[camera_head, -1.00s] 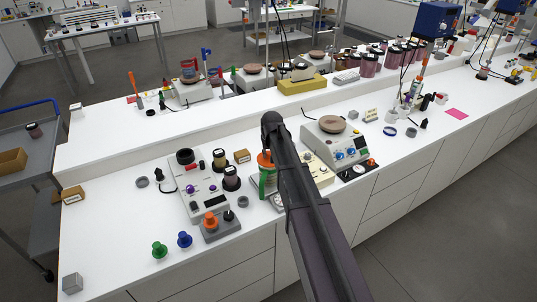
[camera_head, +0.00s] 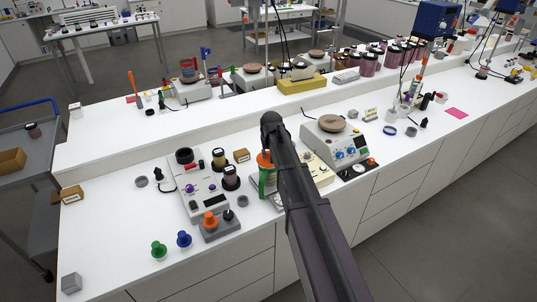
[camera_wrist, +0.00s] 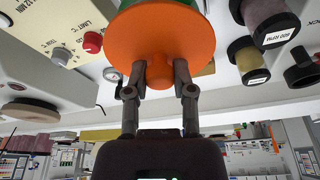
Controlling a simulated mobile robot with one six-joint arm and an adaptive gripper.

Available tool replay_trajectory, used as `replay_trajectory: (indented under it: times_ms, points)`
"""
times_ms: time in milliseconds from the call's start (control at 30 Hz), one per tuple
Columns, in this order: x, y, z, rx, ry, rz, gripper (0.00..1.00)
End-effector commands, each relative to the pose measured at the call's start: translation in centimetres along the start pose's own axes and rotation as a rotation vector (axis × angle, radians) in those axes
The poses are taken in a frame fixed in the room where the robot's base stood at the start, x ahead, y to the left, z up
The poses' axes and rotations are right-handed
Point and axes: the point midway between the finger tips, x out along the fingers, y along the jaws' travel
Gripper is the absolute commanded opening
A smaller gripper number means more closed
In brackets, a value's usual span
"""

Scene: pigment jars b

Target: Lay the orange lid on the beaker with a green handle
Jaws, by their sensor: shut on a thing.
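My gripper (camera_wrist: 160,78) is shut on the knob of the orange lid (camera_wrist: 185,45), a wide disc in the wrist view. A bit of green (camera_wrist: 185,3) shows directly behind the lid. In the head view the lid (camera_head: 264,159) is partly hidden by my arm and sits at the top of the beaker with a green handle (camera_head: 267,182). The beaker stands upright near the bench's front edge. The lid looks level and over the beaker's mouth; I cannot tell whether its rim touches all round. My fingers are hidden in the head view.
Left of the beaker are dark-lidded jars (camera_head: 230,178), a grey device (camera_head: 190,185) and an orange-topped piece on a grey block (camera_head: 210,222). Green (camera_head: 159,250) and blue (camera_head: 184,239) knobbed pieces stand in front. A hotplate (camera_head: 335,140) is to the right.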

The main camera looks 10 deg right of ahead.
Motion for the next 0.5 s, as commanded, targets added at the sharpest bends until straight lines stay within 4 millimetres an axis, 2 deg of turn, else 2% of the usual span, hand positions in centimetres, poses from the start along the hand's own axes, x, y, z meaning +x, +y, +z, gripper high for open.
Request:
replay_trajectory:
  times_ms: [500]
  points:
    - [0.78, -0.05, 0.21, -0.001, 0.000, 0.000, 0.00]
